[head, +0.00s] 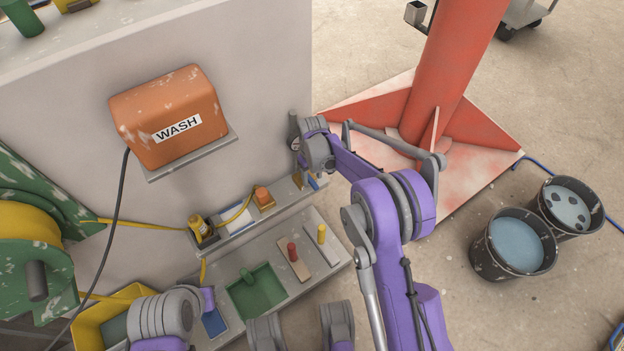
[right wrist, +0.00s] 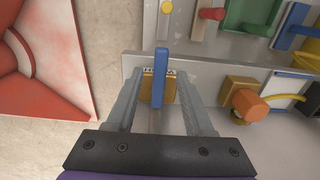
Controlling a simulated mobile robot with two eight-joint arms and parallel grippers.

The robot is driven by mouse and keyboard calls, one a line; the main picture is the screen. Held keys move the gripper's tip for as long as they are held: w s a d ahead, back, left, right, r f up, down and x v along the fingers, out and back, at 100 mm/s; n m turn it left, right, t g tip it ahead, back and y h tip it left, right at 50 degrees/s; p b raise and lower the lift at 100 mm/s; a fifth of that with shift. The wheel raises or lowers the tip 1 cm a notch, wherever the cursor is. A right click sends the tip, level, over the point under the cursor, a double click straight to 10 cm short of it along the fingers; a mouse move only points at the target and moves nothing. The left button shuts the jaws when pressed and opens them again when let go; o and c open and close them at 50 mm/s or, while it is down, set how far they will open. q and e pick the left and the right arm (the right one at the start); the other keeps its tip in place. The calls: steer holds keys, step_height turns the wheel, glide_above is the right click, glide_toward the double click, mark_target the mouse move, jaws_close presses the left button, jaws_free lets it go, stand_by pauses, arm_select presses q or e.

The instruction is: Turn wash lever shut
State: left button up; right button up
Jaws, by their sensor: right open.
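The lever has a blue handle (right wrist: 160,78) over a yellow-orange block with a small white label, partly covered by the handle. In the right wrist view the handle runs up and down the picture, across the ledge's length. In the head view the blue handle (head: 313,183) shows small at the ledge's right end, below my right wrist. My right gripper (right wrist: 158,74) is open, with one finger on each side of the handle. Gaps show between the handle and both fingers. In the head view its fingers are mostly hidden. My left gripper cannot be made out.
An orange WASH box (head: 168,115) is on the grey panel above the ledge. An orange knob (head: 263,197) is on the ledge, left of the lever. A lower shelf holds red and yellow handles and a green tray (head: 256,290). A red column (head: 450,70) and two buckets (head: 514,244) are at right.

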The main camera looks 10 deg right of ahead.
steer(key=shift+f, duration=0.8)
jaws_close()
stand_by(0.9)
